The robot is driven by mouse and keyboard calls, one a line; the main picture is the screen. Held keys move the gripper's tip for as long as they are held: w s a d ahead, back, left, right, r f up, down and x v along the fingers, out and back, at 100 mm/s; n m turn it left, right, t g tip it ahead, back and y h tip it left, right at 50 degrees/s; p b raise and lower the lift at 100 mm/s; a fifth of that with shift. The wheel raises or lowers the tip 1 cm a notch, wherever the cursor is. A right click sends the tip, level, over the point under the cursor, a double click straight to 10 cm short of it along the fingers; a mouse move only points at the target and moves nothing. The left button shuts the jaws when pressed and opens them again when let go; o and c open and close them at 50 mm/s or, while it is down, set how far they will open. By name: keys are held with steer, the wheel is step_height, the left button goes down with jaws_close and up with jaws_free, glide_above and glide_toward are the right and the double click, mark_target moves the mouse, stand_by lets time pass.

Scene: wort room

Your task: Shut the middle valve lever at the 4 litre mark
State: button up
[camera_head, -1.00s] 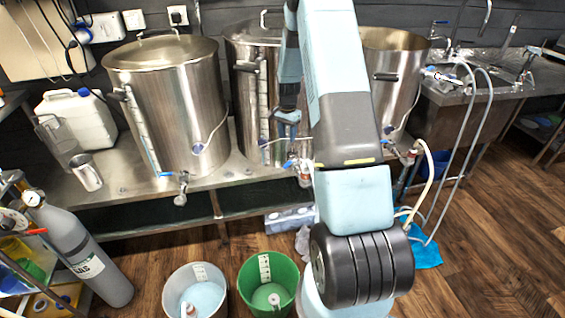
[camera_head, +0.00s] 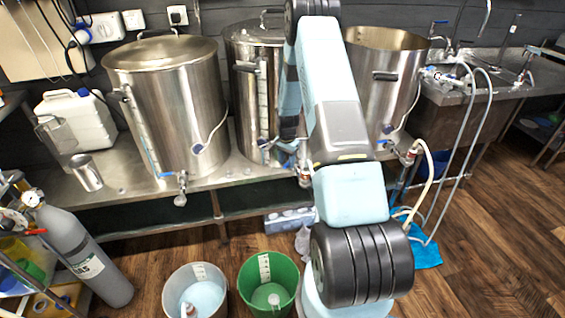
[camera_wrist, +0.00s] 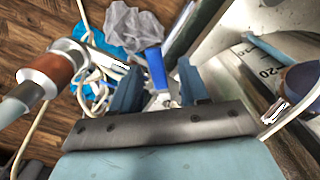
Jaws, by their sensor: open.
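The middle kettle (camera_head: 243,90) stands on the steel bench, with a marked sight gauge on its front. Its valve (camera_head: 304,178) is partly behind my arm, and its blue lever (camera_head: 291,163) shows just below my gripper (camera_head: 287,149). In the wrist view, the blue lever (camera_wrist: 156,68) stands between the two dark blue fingers of my gripper (camera_wrist: 160,85), which are open around it. I cannot tell whether either finger touches it. A green bucket (camera_head: 247,275) with a white scale strip stands on the floor and holds some liquid. Its level against the 4 litre mark is too small to read.
The left kettle (camera_head: 170,100) and right kettle (camera_head: 397,85) flank the middle one, each with its own valve. A white bucket (camera_head: 180,275) stands left of the green one. A gas cylinder (camera_head: 80,255) is at left. Hoses (camera_head: 470,130) hang at right.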

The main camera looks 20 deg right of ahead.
steer(key=shift+f, duration=0.15)
jaws_close()
stand_by(0.4)
